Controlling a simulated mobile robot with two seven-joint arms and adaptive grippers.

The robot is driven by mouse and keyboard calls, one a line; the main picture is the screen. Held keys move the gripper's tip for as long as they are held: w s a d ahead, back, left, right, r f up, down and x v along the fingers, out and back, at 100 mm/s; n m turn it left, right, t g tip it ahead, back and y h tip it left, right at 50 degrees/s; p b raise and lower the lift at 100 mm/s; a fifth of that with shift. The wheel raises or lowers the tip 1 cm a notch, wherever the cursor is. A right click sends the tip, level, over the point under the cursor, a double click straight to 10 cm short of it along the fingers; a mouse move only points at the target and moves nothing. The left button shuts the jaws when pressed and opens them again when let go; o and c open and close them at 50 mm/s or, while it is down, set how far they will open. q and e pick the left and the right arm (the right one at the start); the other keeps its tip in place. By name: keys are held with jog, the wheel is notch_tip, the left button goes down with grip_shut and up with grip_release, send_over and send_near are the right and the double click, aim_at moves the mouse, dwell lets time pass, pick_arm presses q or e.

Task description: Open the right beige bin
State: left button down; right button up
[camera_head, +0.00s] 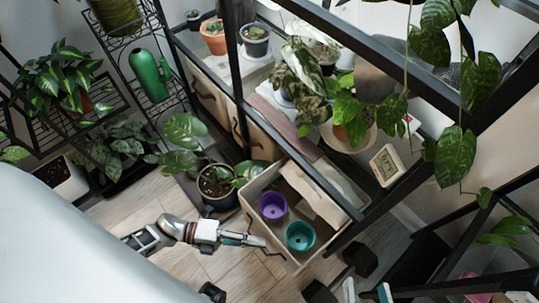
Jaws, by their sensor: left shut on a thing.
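The right beige bin (312,203) is pulled out from under the shelf, and its top is open to view. A purple pot (273,206) and a teal pot (300,236) stand inside it. My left gripper (258,240) is at the bin's front face, shut on its dark handle; the fingers hide part of the grip. My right gripper (367,292) shows only as two separated fingertips at the bottom edge, apart from the bin, with nothing visible between them.
Other beige bins (208,95) sit further left under the shelf. A potted plant (216,182) stands on the floor close to the open bin's left side. Dark blocks (360,258) lie right of the bin. Wooden floor (235,275) is clear in front.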

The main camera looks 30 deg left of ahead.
pick_arm(q)
jog(key=shift+s+a, duration=0.25)
jog(key=shift+s, duration=0.25)
jog(key=shift+s+a, duration=0.2)
jog(key=shift+s, duration=0.3)
jog(key=c, duration=2.4)
grip_release()
jog(key=shift+c, duration=0.2)
jog(key=shift+a, duration=0.1)
jog(key=v, duration=1.2)
